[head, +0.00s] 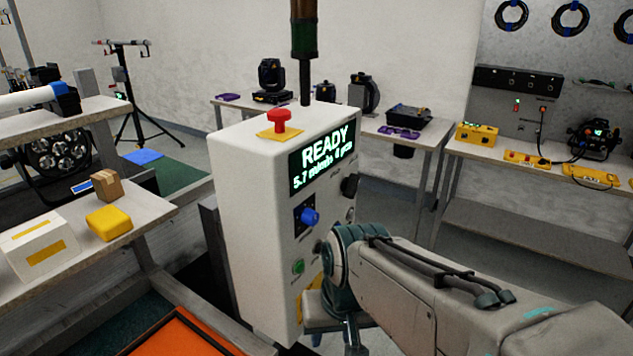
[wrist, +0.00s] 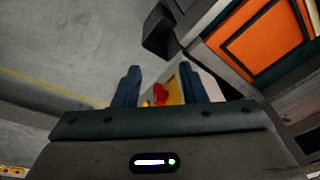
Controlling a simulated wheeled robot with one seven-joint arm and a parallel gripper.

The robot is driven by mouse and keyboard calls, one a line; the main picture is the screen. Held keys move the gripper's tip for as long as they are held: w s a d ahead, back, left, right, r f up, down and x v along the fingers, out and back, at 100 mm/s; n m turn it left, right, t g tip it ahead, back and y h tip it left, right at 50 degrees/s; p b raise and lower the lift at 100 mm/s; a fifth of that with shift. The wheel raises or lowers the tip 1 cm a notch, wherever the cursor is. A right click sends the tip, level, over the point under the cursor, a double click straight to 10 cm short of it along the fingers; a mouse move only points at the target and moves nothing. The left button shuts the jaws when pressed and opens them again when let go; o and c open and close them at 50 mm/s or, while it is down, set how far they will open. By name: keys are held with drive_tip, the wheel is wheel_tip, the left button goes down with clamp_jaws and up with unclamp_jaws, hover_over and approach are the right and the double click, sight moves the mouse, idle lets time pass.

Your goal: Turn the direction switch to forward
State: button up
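A white control cabinet (head: 262,200) stands in the middle of the head view. Its front carries a blue knob (head: 310,217) on a dark plate, a black knob (head: 349,186) higher to the right and a green button (head: 298,267) below. The labels are too small to read, so I cannot tell which is the direction switch. My arm covers the panel's lower right. My gripper shows in the wrist view (wrist: 160,75) with two dark fingers apart. A small red part (wrist: 159,92) over yellow shows between them; whether they touch it is unclear.
A red mushroom button (head: 281,118) on a yellow plate and a dark stack light (head: 304,40) top the cabinet; its display (head: 325,155) reads READY. A shelf with a yellow block (head: 109,223) stands left. An orange panel (head: 185,338) lies low in front.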

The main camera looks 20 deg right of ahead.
drive_tip(key=m+g+y, duration=0.1)
drive_tip(key=m, duration=0.2)
drive_tip(key=m+t+y+p, duration=0.6)
drive_tip(key=m+t+y, duration=0.5)
drive_tip(key=m, duration=2.1)
approach(357, 186)
drive_tip(key=shift+t+h, duration=0.8)
drive_tip(key=shift+t, duration=0.1)
drive_tip(key=p+x, duration=0.1)
drive_tip(key=x, duration=0.2)
drive_tip(key=p+x, duration=0.1)
drive_tip(key=x, duration=0.2)
drive_tip(key=a+p+x, duration=0.1)
drive_tip(key=x, duration=0.2)
drive_tip(key=shift+s+a+f, duration=0.1)
drive_tip(key=shift+s+f, duration=0.1)
drive_tip(key=shift+n, duration=0.3)
clamp_jaws()
